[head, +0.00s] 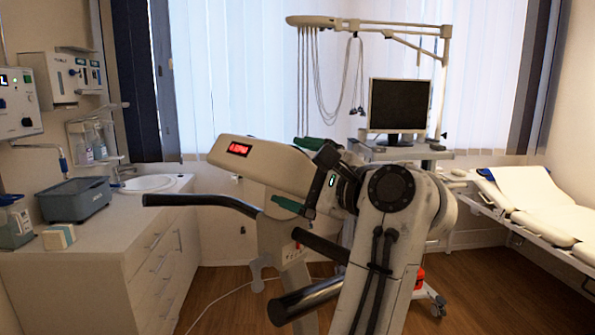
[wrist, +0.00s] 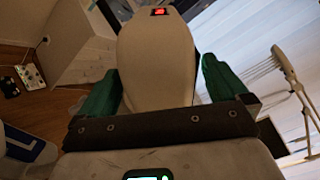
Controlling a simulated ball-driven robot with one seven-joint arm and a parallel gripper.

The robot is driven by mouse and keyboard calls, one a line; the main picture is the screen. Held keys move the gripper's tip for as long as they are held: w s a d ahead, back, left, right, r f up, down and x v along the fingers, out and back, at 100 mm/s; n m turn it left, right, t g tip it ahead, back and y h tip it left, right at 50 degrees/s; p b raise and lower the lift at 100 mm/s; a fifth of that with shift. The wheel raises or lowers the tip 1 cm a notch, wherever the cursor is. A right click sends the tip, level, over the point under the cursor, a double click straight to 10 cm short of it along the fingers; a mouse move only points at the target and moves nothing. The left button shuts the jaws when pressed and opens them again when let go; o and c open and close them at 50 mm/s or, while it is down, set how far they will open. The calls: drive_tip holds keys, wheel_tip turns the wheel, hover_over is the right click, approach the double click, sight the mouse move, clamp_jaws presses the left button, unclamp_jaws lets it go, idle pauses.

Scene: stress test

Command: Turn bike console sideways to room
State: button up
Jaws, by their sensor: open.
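The bike console (head: 265,165) is a beige, rounded head with a red lit display, on the exercise bike in the middle of the head view. Its display faces the left front there. In the wrist view the console (wrist: 155,55) fills the upper middle, with the red display at its far end. My gripper (head: 287,172) reaches it from the right, with green fingers. In the wrist view my gripper (wrist: 160,65) is open, one finger on each side of the console. A narrow gap shows by the right finger; contact at the left finger is unclear.
A black handlebar (head: 200,201) sticks out left below the console. A counter with drawers (head: 150,265) stands left, with a sink (head: 150,183). A monitor (head: 398,106) on a cart stands behind my arm. An examination bed (head: 550,205) is at right. Wooden floor shows between.

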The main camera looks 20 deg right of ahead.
drive_tip(key=c, duration=1.4)
drive_tip(key=shift+a, duration=0.1)
